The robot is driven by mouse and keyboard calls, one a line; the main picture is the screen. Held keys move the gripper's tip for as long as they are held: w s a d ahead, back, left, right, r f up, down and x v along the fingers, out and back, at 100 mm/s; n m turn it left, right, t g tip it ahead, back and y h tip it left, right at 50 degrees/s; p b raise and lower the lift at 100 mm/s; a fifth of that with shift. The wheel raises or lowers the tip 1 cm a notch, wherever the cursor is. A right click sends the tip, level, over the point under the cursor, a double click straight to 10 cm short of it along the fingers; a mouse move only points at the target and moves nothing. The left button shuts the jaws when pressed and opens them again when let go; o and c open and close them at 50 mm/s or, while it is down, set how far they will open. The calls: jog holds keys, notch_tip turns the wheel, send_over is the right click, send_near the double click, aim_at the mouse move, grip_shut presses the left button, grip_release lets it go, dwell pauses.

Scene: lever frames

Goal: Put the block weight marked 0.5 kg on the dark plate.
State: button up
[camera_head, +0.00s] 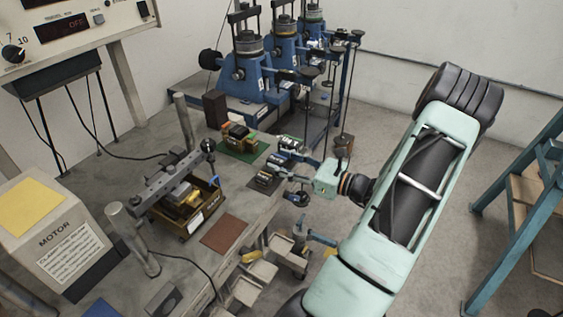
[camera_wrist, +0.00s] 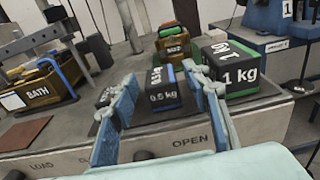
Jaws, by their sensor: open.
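The black block weight marked 0.5 kg (camera_wrist: 163,96) stands on the bench in the wrist view, its marked face toward me. My gripper (camera_wrist: 159,74) is open, and its two blue fingers show to the left and right of this block; contact is not visible. In the head view my gripper (camera_head: 294,178) is over the front part of the bench, by the row of blocks. A dark flat area (camera_wrist: 143,128) shows under and in front of the block; I cannot tell whether it is the dark plate. A reddish-brown plate (camera_head: 223,232) lies nearer the front.
A larger block marked 1 kg (camera_wrist: 240,77) stands close right of the right finger. A smaller black block (camera_wrist: 104,97) is partly behind the left finger. The BATH tray (camera_head: 189,228) stands left. Blue machines (camera_head: 248,75) stand behind. Beige bins (camera_head: 255,275) are at the front edge.

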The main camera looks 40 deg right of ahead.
jog(key=b+v, duration=0.1)
jog(key=v, duration=1)
jog(key=shift+s, duration=0.25)
jog(key=shift+w+f, duration=0.1)
